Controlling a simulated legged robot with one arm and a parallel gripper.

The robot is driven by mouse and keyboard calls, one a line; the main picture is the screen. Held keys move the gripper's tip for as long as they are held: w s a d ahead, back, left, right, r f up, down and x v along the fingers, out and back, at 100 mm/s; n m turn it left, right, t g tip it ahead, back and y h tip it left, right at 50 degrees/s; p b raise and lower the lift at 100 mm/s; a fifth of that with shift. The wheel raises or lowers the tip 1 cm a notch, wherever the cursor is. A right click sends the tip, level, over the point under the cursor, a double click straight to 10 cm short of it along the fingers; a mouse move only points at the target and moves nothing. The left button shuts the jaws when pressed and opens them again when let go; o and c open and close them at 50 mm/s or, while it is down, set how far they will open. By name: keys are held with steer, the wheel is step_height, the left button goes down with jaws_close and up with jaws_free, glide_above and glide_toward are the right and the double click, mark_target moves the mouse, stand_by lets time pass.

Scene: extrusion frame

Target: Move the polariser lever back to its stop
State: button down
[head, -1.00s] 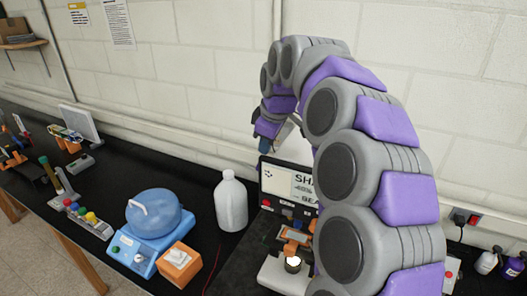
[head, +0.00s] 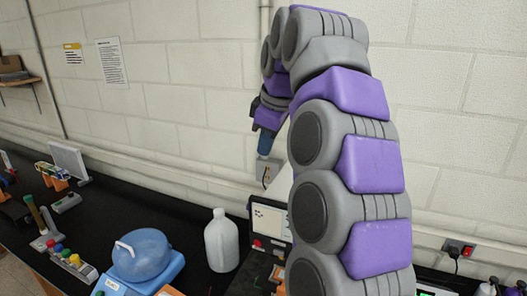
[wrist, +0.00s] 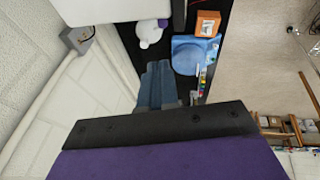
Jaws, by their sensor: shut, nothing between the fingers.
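I cannot make out the polariser lever in either current view. Only an orange part (head: 277,273) of a device shows low in the head view, beside my arm; the rest is cut off or hidden. My gripper (head: 265,147) is high in front of the pale wall, well above the bench and pointing down, touching nothing. In the wrist view its blue fingers (wrist: 158,84) are together, with nothing between them.
A monitor (head: 270,222) stands partly behind my arm. A white jug (head: 221,240) and a blue rounded apparatus (head: 143,250) stand left of it on the black bench (head: 120,205).

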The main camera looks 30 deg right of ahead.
steer(key=shift+m+g+y, duration=0.3)
steer(key=shift+g+y, duration=0.2)
steer(key=shift+y, duration=0.2)
steer(key=p+x, duration=0.1)
steer(key=x, duration=0.4)
steer(key=w+d+p+x, duration=0.1)
steer(key=x, duration=0.5)
steer(key=d+p+x, duration=0.1)
steer(key=x, duration=0.5)
steer(key=shift+w+d, duration=0.15)
steer(key=shift+w, duration=0.1)
steer(key=shift+f, duration=0.55)
steer(key=shift+s+f+h+b, duration=0.1)
steer(key=shift+f+h+b, duration=0.2)
steer(key=shift+f+b, duration=0.5)
steer(key=shift+s+a+t, duration=0.1)
steer(key=shift+a+t, duration=0.15)
steer(key=shift+t, duration=0.05)
steer(key=shift+f, duration=0.1)
